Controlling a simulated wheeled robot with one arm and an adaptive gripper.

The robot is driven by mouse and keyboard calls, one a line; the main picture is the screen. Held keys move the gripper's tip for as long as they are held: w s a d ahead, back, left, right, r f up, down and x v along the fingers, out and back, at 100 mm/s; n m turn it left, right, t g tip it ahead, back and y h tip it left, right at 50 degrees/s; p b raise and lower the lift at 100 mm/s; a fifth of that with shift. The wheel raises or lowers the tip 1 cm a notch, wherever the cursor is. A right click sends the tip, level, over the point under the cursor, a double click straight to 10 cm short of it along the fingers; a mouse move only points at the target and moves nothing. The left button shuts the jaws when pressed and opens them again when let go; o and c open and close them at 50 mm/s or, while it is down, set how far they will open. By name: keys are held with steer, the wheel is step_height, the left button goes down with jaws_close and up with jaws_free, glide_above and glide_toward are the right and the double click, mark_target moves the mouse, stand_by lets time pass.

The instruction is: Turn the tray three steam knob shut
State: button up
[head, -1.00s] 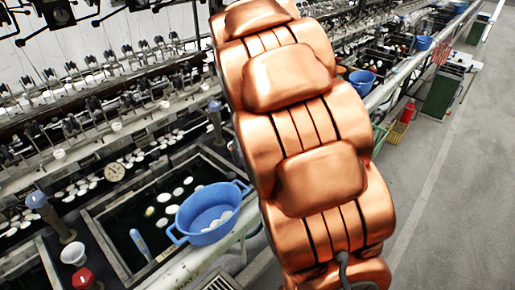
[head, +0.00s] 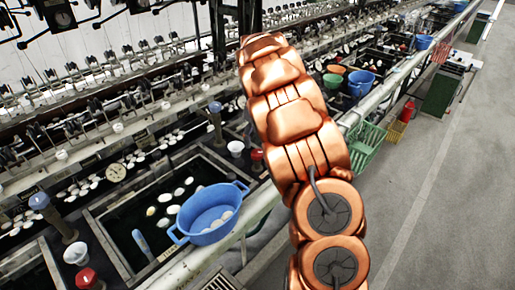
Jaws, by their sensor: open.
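A red knob (head: 257,155) shows just left of my copper arm, beside a white cup (head: 236,148). Another red knob (head: 86,278) is at the bottom left, below a second white cup (head: 76,254). Blue-topped knobs stand on posts at the left (head: 39,201) and at the upper middle (head: 215,107). I cannot tell which of these belongs to tray three. My arm reaches up the middle of the head view. My gripper is not visible, and the arm hides part of the basins behind it.
A blue tub (head: 207,228) sits at the front edge of a dark basin (head: 118,235) with white cocoons. A green crate (head: 364,148), a blue bucket (head: 361,80) and an orange bowl (head: 336,70) are right of my arm. The grey floor (head: 440,200) at the right is clear.

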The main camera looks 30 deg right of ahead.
mark_target(257, 152)
steer(key=shift+f+p, duration=0.65)
steer(key=shift+f, duration=1.95)
steer(key=c, duration=1.1)
steer(key=shift+c, duration=0.2)
steer(key=m+b, duration=0.2)
steer(key=b, duration=0.1)
steer(key=shift+a+f+m, duration=0.1)
steer(key=shift+f+m, duration=0.1)
steer(key=shift+m, duration=0.1)
steer(key=shift+r+m+b, duration=0.15)
steer(key=shift+m+b, duration=0.9)
steer(key=shift+m, duration=0.75)
